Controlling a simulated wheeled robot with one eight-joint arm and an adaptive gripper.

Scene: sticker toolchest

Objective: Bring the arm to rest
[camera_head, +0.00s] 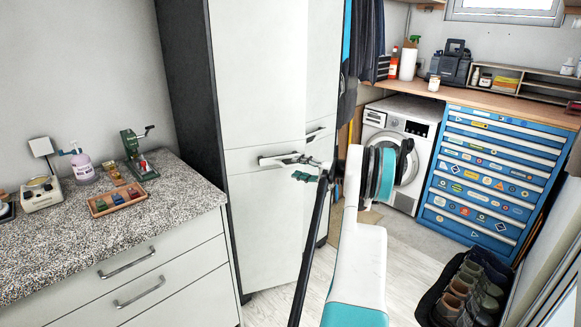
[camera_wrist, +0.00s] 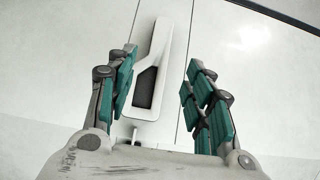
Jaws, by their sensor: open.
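My gripper (camera_head: 305,176) is open in front of a tall white cabinet (camera_head: 262,75), close to the lower door's handle (camera_head: 272,160). My white and teal arm reaches up from the bottom of the head view. In the wrist view, my gripper (camera_wrist: 160,75) has its teal finger pads spread apart with nothing held. A white handle with a dark recess (camera_wrist: 147,85) shows between the fingers, nearer the left one. I cannot tell the exact gap between the fingertips and the cabinet.
A speckled counter (camera_head: 60,245) at left carries a scale, a bottle and a small tray (camera_head: 118,198). A washing machine (camera_head: 400,125) and a blue tool chest (camera_head: 490,170) stand at back right. A shoe tray (camera_head: 436,310) lies at lower right. Some pale floor is clear.

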